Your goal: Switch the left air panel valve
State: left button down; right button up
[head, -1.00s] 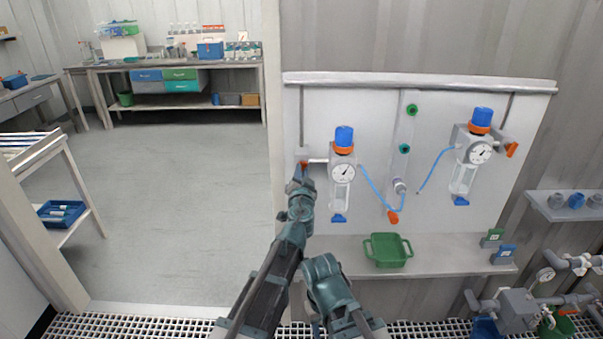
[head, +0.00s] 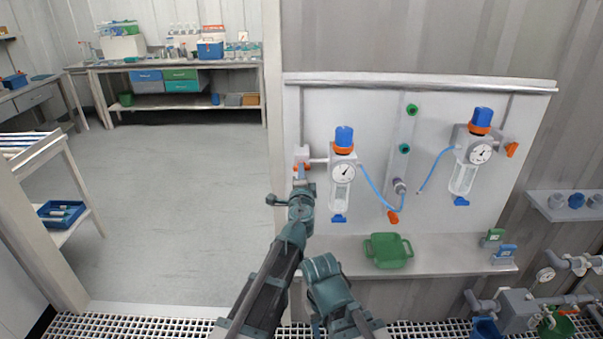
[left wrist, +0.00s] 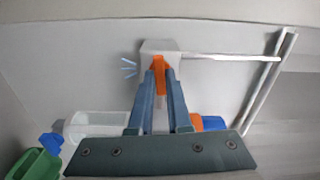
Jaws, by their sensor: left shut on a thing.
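The left air unit has a blue knob on top (head: 344,136), a round gauge (head: 343,173) and a clear bowl. On its left side is a pale valve block (head: 301,153) with a small orange handle, which shows clearly in the left wrist view (left wrist: 159,68). My left gripper (head: 300,176) is at this handle, below the block. In the left wrist view its two blue fingers (left wrist: 160,84) are shut on the orange handle, one on each side. The fingers hide part of the handle in the head view.
A second air unit with an orange handle (head: 512,149) is on the panel's right. A blue hose (head: 371,187) hangs between the units. A green tray (head: 388,250) sits on the shelf below. The open floor (head: 180,200) is to the left.

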pick_arm(q)
jog(key=shift+s+m, duration=0.1)
jog(key=shift+m, duration=0.6)
jog(key=c, duration=0.9)
grip_release()
jog(key=shift+o, duration=0.2)
jog(key=shift+s, duration=0.1)
